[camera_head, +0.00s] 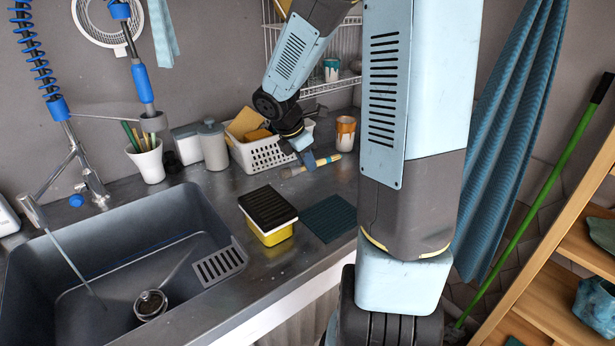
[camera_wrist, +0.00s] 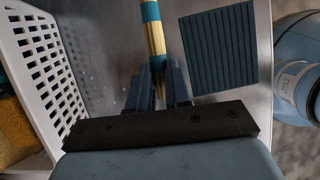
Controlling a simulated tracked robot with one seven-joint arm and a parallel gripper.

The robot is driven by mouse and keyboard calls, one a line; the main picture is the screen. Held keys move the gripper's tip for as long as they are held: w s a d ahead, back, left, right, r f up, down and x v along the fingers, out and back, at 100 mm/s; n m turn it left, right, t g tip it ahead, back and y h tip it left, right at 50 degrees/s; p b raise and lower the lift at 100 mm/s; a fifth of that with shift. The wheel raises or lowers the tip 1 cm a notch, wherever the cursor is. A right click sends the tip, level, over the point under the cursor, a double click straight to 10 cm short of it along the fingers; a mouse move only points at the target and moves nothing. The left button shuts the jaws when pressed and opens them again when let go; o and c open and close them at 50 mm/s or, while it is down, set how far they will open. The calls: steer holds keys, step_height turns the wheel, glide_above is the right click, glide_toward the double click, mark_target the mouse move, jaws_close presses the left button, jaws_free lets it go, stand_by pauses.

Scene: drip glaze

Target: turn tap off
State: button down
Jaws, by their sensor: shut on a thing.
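The silver tap (camera_head: 72,165) stands at the back of the dark sink at the left in the head view. A thin stream of water (camera_head: 72,262) runs from its spout (camera_head: 32,212) into the basin. A blue knob (camera_head: 76,200) shows beside the tap's base. My gripper (camera_head: 307,160) is far to the right of the tap, low over the counter beside the white basket. In the wrist view my gripper (camera_wrist: 158,75) is shut on a wooden-handled brush (camera_wrist: 152,38) with teal bands. The brush (camera_head: 322,161) appears to lie on or just above the counter.
The white basket (camera_head: 262,155) is close left of my gripper. A black-topped yellow box (camera_head: 268,212) and a dark ribbed mat (camera_head: 329,218) are in front. A brush pot (camera_head: 146,162) and canister (camera_head: 213,147) stand between basket and tap. A hanging blue sprayer (camera_head: 143,84) is above.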

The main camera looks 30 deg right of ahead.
glide_above(312, 184)
steer(key=a, duration=0.2)
steer(key=f, duration=0.5)
steer(key=shift+s+d+f, duration=0.1)
steer(key=shift+s+f, duration=0.05)
steer(key=shift+s, duration=0.25)
steer(key=f, duration=0.2)
steer(key=shift+w+d+f, duration=0.2)
steer(key=shift+w+f, duration=0.15)
steer(key=shift+f, duration=0.45)
steer(key=shift+f, duration=0.15)
steer(key=c, duration=1.1)
jaws_free()
steer(key=shift+o, duration=0.2)
